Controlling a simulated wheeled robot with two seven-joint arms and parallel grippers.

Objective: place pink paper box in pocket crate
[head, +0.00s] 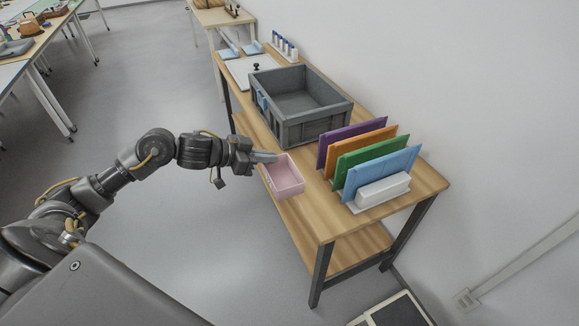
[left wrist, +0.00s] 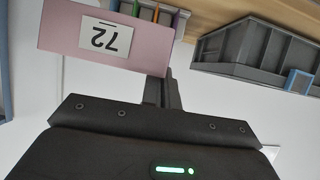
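The pink paper box (head: 288,180) is open-topped and hangs at the table's near long edge, in front of the colored panels. In the left wrist view the pink box (left wrist: 152,43) shows a white label with "72" upside down. My left gripper (head: 268,157) is shut on the box at its wall; its fingers (left wrist: 163,90) meet the box's lower edge in the wrist view. The grey pocket crate (head: 318,127) stands on the table behind the box, with a blue tag on its side. It also shows in the wrist view (left wrist: 240,68). My right gripper is out of view.
Purple, orange, green and blue panels (head: 380,172) stand in a white holder (head: 382,190) right of the crate.

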